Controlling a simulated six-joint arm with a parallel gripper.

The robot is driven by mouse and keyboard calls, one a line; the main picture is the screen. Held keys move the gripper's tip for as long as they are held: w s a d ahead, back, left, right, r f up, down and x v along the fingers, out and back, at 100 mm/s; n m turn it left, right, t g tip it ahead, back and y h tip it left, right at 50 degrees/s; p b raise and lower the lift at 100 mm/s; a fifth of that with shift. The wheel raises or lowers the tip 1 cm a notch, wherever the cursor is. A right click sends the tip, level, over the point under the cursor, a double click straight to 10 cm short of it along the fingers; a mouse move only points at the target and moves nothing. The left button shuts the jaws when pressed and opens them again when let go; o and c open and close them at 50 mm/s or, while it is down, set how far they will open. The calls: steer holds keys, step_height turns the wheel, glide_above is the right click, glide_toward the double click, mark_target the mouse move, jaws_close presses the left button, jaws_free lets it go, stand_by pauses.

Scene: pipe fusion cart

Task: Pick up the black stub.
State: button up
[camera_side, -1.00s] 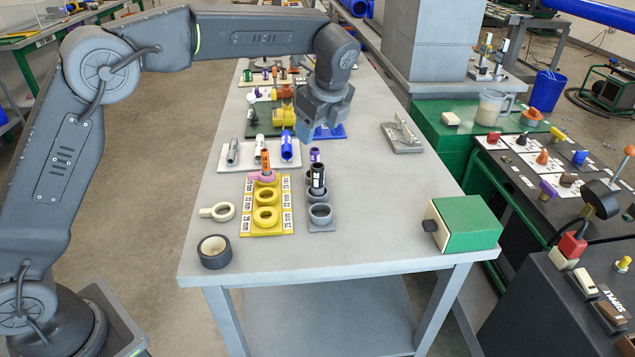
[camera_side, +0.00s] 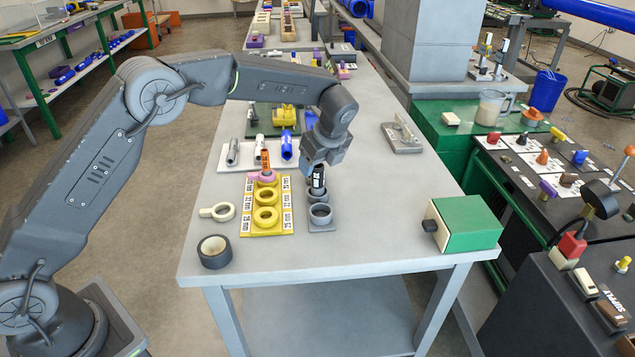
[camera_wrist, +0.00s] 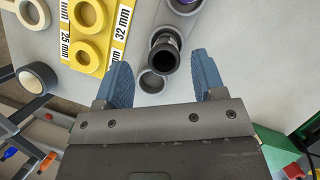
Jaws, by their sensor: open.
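The black stub (camera_side: 318,181) stands upright in a grey ring holder (camera_side: 322,204) on the cart top, with a white label on its side. In the wrist view the stub (camera_wrist: 164,60) is seen from above as a dark open tube, just beyond and between my fingertips. My gripper (camera_side: 315,165) is directly at the stub in the side view and partly hides its top. In the wrist view my gripper (camera_wrist: 164,75) has its two blue fingers spread wide, with nothing pressed between them.
A yellow ring holder (camera_side: 266,217) with an orange stub stands close on the left. A white tray (camera_side: 243,154) with several tubes is behind it. A black tape roll (camera_side: 214,251) lies front left, and a green box (camera_side: 466,223) front right. The surface between is clear.

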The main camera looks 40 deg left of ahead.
mark_target(318, 182)
steer(key=x, duration=0.4)
steer(key=shift+w+f, duration=0.25)
steer(key=shift+c, duration=0.3)
steer(key=c, duration=0.9)
